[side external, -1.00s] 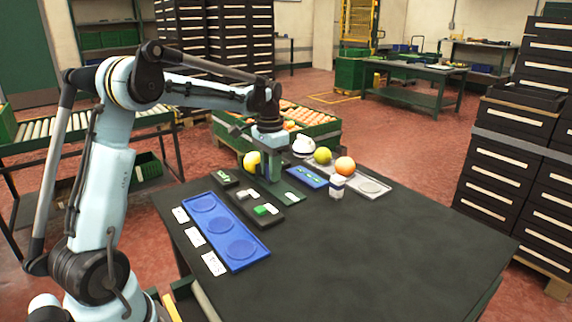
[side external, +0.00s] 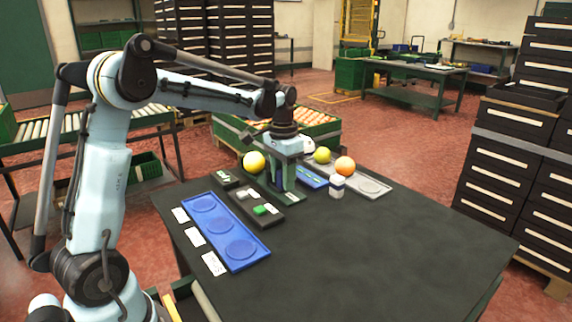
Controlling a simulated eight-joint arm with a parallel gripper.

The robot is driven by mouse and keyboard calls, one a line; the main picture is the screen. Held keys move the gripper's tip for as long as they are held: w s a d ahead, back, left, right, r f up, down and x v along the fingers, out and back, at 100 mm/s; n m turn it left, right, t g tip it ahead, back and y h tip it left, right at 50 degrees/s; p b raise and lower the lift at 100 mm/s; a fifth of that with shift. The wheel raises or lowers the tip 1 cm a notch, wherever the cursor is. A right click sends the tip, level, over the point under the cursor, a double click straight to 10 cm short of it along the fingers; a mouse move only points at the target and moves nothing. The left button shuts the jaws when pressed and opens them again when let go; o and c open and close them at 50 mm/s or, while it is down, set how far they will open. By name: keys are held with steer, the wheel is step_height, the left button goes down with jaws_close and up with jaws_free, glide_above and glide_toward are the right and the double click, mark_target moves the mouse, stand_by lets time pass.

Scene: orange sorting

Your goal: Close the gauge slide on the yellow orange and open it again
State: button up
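The yellow orange (side external: 254,162) sits at the far left of the dark table, fully in view. A dark green gauge base (side external: 267,188) lies in front of it and to its right, partly covered by my gripper. My gripper (side external: 288,186) points down over the right part of this base, to the right of the yellow orange and apart from it. The gauge's moving slide cannot be told from my fingers at this size. Whether my fingers are open or shut on the slide is not clear.
A blue three-place tray (side external: 261,251) and white cards lie left. A black tray (side external: 267,223) holds small blocks. A yellow-green fruit (side external: 322,155), an orange (side external: 345,166), a white-and-dark object (side external: 337,187) and a grey tray (side external: 385,187) stand right. The table front (side external: 390,250) is clear.

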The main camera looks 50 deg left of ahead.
step_height(320, 180, up, 12)
stand_by(0.6)
steer(key=s+d+f+t, duration=0.2)
steer(key=s+d+f, duration=0.1)
steer(key=s+d, duration=0.1)
steer(key=s+d+f+t, duration=0.2)
steer(key=s+d+f, duration=0.1)
steer(key=s+d, duration=0.1)
steer(key=s+d+f+t, duration=0.3)
steer(key=s+d+f, duration=0.1)
steer(key=s+d, duration=0.1)
steer(key=shift+d+f, duration=0.1)
steer(key=shift+d, duration=0.3)
stand_by(0.8)
